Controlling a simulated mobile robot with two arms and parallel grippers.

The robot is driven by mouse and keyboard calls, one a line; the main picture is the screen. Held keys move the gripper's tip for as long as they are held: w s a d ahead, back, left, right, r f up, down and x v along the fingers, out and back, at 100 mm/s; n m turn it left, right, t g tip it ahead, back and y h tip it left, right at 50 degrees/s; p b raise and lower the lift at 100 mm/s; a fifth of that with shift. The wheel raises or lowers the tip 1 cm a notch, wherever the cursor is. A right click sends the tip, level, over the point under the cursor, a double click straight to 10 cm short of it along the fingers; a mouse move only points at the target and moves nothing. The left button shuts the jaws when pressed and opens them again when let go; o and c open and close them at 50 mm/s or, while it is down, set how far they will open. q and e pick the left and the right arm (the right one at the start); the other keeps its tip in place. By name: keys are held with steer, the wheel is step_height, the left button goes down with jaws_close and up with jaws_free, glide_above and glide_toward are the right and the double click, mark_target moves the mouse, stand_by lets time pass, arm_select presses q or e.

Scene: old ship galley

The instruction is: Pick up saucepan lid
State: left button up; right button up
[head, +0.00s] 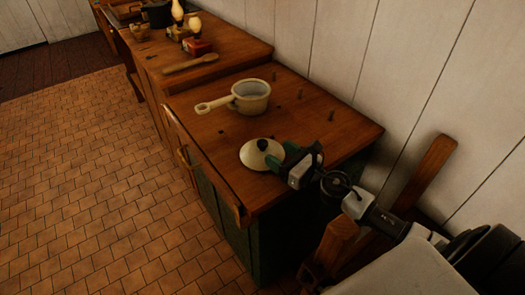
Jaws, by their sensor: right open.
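The saucepan lid (256,158) is cream with a dark round knob. It lies on the wooden counter (227,133) near the front edge. The cream saucepan (250,97) stands upright behind it, its handle pointing left. My right gripper (282,157) reaches in from the lower right and is open, with its green-tipped fingers at the right side of the lid. One finger overlaps the lid's edge in the picture; I cannot tell whether it touches. My left gripper is not in view.
Several short wooden pegs (329,116) stand up along the counter's back. A wooden spoon (190,65) and a red-based item (197,46) are on the farther counter. A white plank wall is close on the right. Tiled floor on the left is clear.

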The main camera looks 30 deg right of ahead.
mark_target(267, 146)
steer(key=p+x, duration=0.1)
steer(key=x, duration=0.4)
